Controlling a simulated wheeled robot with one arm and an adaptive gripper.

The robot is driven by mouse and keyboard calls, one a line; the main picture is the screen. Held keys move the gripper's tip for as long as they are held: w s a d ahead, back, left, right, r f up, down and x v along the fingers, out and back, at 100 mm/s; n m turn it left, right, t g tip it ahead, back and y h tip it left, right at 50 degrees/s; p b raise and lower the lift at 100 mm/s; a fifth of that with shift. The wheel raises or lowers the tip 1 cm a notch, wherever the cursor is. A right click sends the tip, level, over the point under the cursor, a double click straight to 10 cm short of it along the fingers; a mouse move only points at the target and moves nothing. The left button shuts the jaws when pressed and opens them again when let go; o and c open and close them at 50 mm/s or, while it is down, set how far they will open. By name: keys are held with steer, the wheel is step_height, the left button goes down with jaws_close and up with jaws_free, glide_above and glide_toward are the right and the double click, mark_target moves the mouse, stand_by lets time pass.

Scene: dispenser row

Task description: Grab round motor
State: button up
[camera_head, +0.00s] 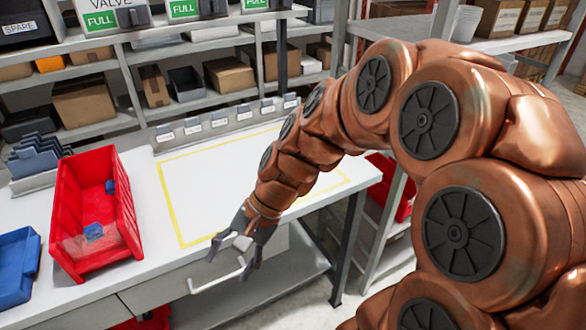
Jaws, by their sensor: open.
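I cannot make out a round motor in this view. A red open bin (128,222) on the left of the white table holds two small blue pieces, one (93,232) near its front end and one (111,187) farther back; their exact shape is too small to tell. My gripper (231,264) is open, with nothing seen between its fingers. It points down at the table's front edge, to the right of the red bin and apart from it. My arm hides part of the table's right side.
The white table (157,285) has a bare area outlined in yellow. A blue tray (17,262) is at the left edge. A drawer handle (216,280) juts out below my gripper. Shelves with cardboard boxes (85,101) stand behind. Another red bin (382,172) is lower right.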

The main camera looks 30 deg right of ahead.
steer(key=w+d+m+t, duration=0.3)
steer(key=w+d+m, duration=0.2)
steer(key=d, duration=0.1)
steer(key=w+d+m+t, duration=0.3)
steer(key=w+d+m, duration=0.2)
steer(key=d, duration=0.2)
steer(key=w+d+m+t+y, duration=0.1)
steer(key=w+d+m+t, duration=0.2)
steer(key=w+d+m, duration=0.2)
steer(key=shift+w+d+f, duration=0.1)
steer(key=shift+w+d, duration=0.4)
steer(key=shift+d, duration=0.15)
steer(key=d+f+m+t+h, duration=0.1)
steer(key=d+m, duration=0.1)
steer(key=d, duration=0.2)
steer(key=d+f+m+t+h, duration=0.1)
steer(key=d+m, duration=0.2)
steer(key=d, duration=0.1)
steer(key=d+m+h, duration=0.1)
steer(key=d+m, duration=0.1)
steer(key=d, duration=0.3)
steer(key=shift+w+f+m+t+p, duration=0.25)
steer(key=shift+f+m+t+p, duration=0.05)
steer(key=shift+f+t, duration=0.1)
steer(key=shift+w+f, duration=0.1)
steer(key=shift+w, duration=0.1)
steer(key=shift+a+p+x, duration=0.2)
steer(key=shift+p+x, duration=0.65)
steer(key=shift+x, duration=2.8)
steer(key=shift+r, duration=0.25)
